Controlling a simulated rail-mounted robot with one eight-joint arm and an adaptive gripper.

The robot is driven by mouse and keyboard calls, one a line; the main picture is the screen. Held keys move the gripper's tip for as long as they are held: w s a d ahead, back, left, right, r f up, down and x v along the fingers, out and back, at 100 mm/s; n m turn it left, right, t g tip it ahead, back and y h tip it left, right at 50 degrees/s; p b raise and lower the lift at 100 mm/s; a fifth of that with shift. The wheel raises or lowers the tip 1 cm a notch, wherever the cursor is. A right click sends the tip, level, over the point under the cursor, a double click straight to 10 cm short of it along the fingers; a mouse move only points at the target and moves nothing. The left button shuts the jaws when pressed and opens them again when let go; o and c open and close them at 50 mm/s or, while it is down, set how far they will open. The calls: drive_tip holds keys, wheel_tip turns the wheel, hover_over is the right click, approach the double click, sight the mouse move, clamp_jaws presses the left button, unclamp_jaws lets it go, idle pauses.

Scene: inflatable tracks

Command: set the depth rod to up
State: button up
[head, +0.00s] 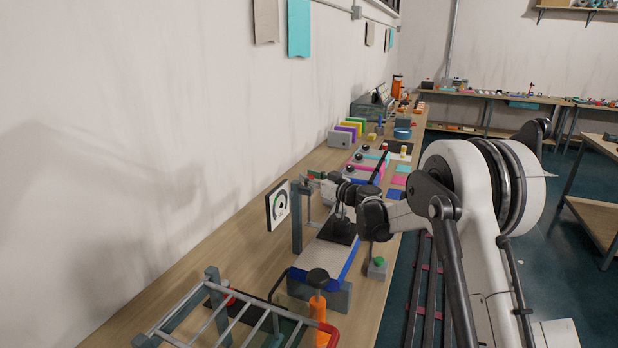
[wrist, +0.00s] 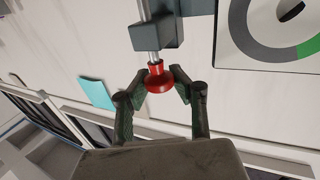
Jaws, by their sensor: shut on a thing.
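The depth rod (wrist: 154,55) is a thin metal shaft that ends in a red knob (wrist: 159,80) in the wrist view. It passes through a dark grey block (wrist: 155,37). My gripper (wrist: 162,75) has one finger on each side of the red knob and is shut on it. In the head view my gripper (head: 318,181) is beside the upper part of a grey post (head: 297,215), and the knob is mostly hidden there. I cannot tell the rod's exact height setting.
A white dial with a grey and green arc (head: 278,205) stands just left of the post. An orange post with a black knob (head: 318,305) and a metal rack (head: 225,310) stand in front. A grey box with a green button (head: 377,267) sits near the bench's right edge.

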drive_tip(key=shift+r, duration=0.1)
clamp_jaws()
drive_tip(key=shift+w+r, duration=0.1)
drive_tip(key=shift+r, duration=1.95)
drive_tip(key=o, duration=1)
unclamp_jaws()
drive_tip(key=shift+r, duration=0.1)
drive_tip(key=v, duration=1.2)
